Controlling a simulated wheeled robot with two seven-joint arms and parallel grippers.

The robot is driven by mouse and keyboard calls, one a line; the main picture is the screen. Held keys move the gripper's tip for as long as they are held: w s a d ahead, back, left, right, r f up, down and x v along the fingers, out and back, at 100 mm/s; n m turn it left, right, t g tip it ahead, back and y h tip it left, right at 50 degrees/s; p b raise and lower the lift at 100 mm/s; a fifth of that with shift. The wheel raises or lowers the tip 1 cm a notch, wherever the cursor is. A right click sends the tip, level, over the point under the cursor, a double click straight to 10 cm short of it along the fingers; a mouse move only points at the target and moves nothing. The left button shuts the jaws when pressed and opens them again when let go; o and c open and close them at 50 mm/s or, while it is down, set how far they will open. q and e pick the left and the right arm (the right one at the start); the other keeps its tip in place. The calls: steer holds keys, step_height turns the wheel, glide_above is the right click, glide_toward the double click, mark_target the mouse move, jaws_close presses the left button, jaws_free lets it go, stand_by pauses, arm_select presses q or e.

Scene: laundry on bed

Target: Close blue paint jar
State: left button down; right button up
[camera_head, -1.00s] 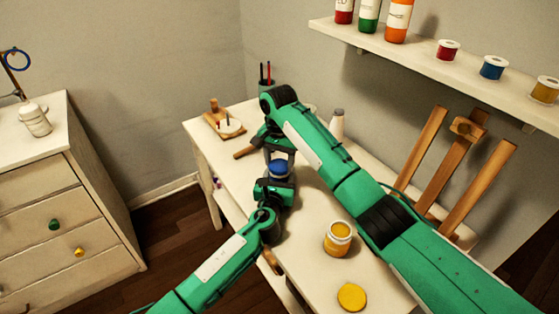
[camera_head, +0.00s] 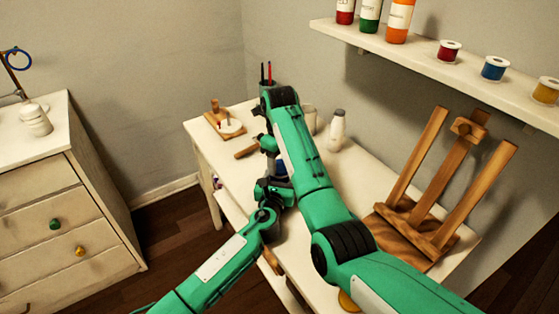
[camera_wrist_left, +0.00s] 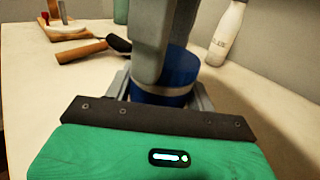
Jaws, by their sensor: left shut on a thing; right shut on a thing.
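The blue paint jar (camera_wrist_left: 158,99) stands in the left wrist view between the fingers of my left gripper (camera_wrist_left: 160,100), which is shut on it. A blue lid (camera_wrist_left: 181,66) sits at its top, with a pale band below it. A grey finger of my right gripper (camera_wrist_left: 150,50) comes down from above against the lid, and the right gripper is shut on it. In the head view only a little blue of the jar (camera_head: 281,167) shows between my left gripper (camera_head: 276,185) and right gripper (camera_head: 272,165). Whether the lid is fully seated cannot be told.
A yellow lid (camera_head: 347,301) partly shows beneath my right arm. A shelf (camera_head: 400,58) with paints hangs behind. A drawer cabinet (camera_head: 50,180) stands left.

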stand_by(0.3)
steer(key=o, duration=1)
steer(key=shift+c, duration=0.2)
steer(key=shift+r, duration=2.25)
steer(key=shift+w, duration=0.1)
steer(key=shift+c, duration=0.4)
